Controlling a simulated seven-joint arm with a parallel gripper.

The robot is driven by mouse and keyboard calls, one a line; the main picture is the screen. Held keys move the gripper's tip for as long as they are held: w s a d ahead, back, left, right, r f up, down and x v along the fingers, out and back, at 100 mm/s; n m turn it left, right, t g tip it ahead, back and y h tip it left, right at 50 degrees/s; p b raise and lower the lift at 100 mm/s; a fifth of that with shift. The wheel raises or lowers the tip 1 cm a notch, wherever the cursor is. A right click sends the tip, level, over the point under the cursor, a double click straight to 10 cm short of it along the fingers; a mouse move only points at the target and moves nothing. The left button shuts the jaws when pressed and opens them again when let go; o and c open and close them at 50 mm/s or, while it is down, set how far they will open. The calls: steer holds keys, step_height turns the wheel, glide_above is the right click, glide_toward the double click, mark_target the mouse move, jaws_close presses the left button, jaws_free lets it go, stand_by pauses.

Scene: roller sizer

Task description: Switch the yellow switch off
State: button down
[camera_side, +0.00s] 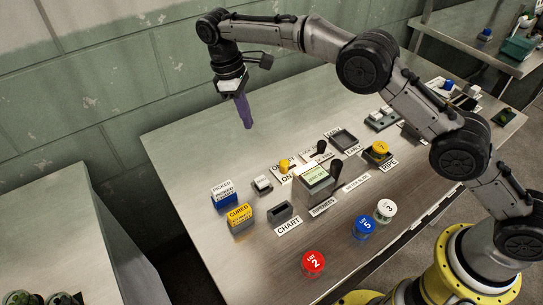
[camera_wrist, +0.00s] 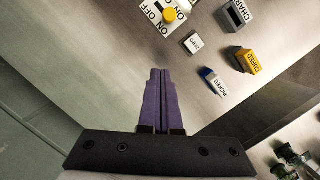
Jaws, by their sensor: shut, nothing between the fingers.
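The yellow switch (camera_side: 284,165) is a small yellow knob on a white plate marked ON, near the middle of the table. It also shows at the top of the wrist view (camera_wrist: 169,14), beside a label reading ON and OFF; I cannot tell which way it is set. My gripper (camera_side: 248,125) has purple fingers pointing down. It hangs above the table's back left part, up and left of the switch and apart from it. In the wrist view the fingers (camera_wrist: 159,72) are shut together with nothing between them.
A picked block (camera_side: 224,193) and a yellow cured block (camera_side: 240,218) stand at the left. A display box (camera_side: 318,182) stands right of the switch. A yellow button (camera_side: 379,150) is farther right. The table's back left is clear.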

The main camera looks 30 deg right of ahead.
mark_target(284, 167)
steer(key=shift+s+a+f, duration=0.2)
steer(key=shift+a+f, duration=0.05)
steer(key=shift+f, duration=0.3)
steer(key=shift+s+a+f, duration=0.2)
steer(key=shift+a+f, duration=0.05)
steer(key=shift+f, duration=0.25)
steer(key=shift+g, duration=0.3)
steer(key=x, duration=1)
steer(key=shift+d+f, duration=0.1)
steer(key=shift+d, duration=0.05)
steer(key=shift+s+d+r, duration=0.25)
steer(key=shift+s+d, duration=0.35)
steer(key=shift+d, duration=0.1)
steer(key=shift+s+d, duration=0.65)
steer(key=shift+s, duration=0.05)
